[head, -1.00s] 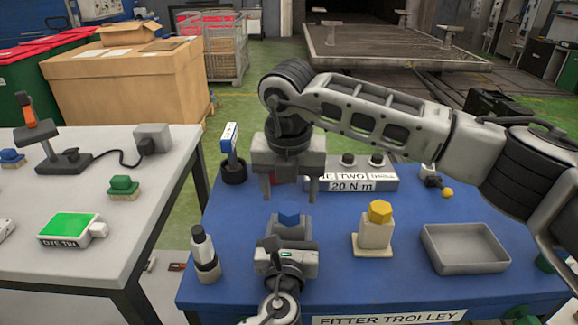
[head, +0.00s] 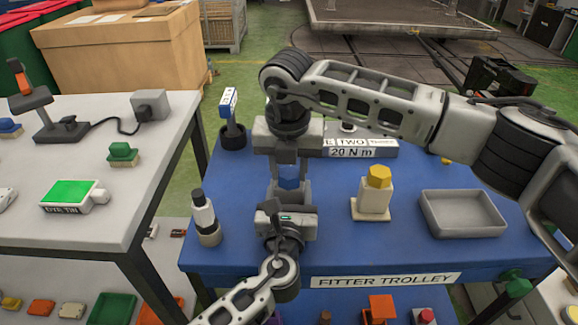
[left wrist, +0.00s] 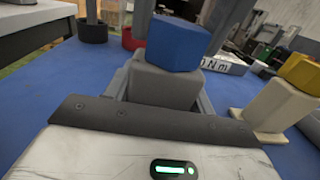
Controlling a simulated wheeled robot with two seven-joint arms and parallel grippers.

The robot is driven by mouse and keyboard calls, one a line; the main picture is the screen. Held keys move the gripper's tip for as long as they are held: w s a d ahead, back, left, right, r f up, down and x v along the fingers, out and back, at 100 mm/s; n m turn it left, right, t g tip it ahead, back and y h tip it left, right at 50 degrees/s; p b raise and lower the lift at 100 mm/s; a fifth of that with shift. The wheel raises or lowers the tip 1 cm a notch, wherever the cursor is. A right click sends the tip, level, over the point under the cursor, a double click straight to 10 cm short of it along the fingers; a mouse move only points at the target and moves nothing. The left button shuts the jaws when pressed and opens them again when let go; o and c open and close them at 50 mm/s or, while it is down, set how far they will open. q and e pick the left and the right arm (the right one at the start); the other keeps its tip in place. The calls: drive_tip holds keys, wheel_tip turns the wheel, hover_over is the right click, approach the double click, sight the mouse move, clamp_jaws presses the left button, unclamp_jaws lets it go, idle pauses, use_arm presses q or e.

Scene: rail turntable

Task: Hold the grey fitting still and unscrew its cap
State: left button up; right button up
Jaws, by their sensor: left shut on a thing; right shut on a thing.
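The grey fitting (left wrist: 165,87) stands upright in the left wrist view, with its faceted blue cap (left wrist: 178,43) on top. The cap also shows in the head view (head: 289,172). My left gripper (head: 287,207) is shut on the grey fitting from the near side and hides most of it in the head view. My right gripper (head: 289,185) points down from above, with one finger on each side of the blue cap, and is shut on it. Its fingers also rise beside the cap in the left wrist view.
A cream fitting with a yellow cap (head: 379,178) stands just to the right. A grey tray (head: 463,233) lies farther right. A 20 N m box (head: 365,148) sits behind.

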drive_tip(key=n+y, duration=0.1)
drive_tip(key=n, duration=0.4)
drive_tip(key=shift+n, duration=0.4)
drive_tip(key=n, duration=0.6)
drive_tip(key=shift+d+g+y, duration=0.1)
drive_tip(key=shift+g+y, duration=0.2)
drive_tip(key=shift+g, duration=0.1)
drive_tip(key=n, duration=0.6)
drive_tip(key=shift+w+g, duration=0.1)
drive_tip(key=shift+g, duration=0.3)
drive_tip(key=shift+n, duration=0.3)
